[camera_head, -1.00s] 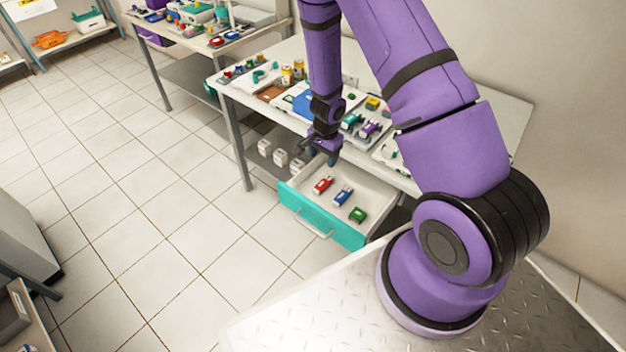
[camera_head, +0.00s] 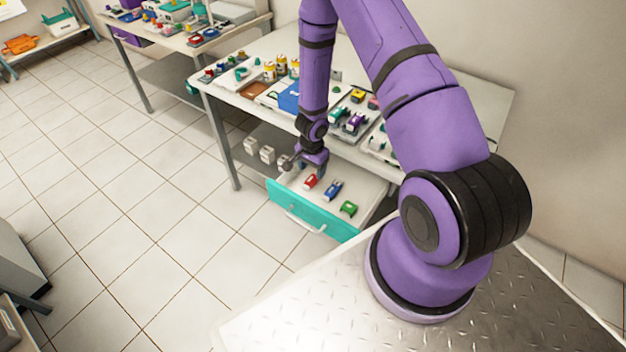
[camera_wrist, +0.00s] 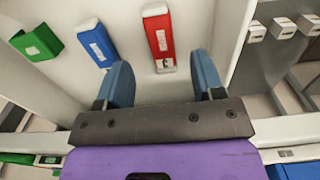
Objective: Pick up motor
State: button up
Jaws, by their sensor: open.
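My gripper (camera_head: 312,168) is over the open drawer (camera_head: 286,211), with its fingers pointing down. In the wrist view its two blue fingers (camera_wrist: 162,68) are spread apart and empty. A small red block-like part (camera_wrist: 160,30) with a white label lies on the drawer floor just ahead of and between the fingertips; it also shows below my gripper in the head view (camera_head: 310,182). A blue labelled part (camera_wrist: 97,44) and a green part (camera_wrist: 38,43) lie to its left in the wrist view. I cannot tell from their looks which of these is the motor.
The teal-fronted drawer sits under a workbench (camera_head: 222,93) crowded with parts and trays. Several white boxes (camera_head: 267,154) stand on a shelf beside the drawer. The tiled floor (camera_head: 150,230) left of the drawer is clear.

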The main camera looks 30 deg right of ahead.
aim_at(313, 178)
jog(key=shift+w+d+f, duration=0.1)
jog(key=shift+d+f, duration=0.05)
jog(key=shift+f, duration=2.45)
jog(key=c, duration=1)
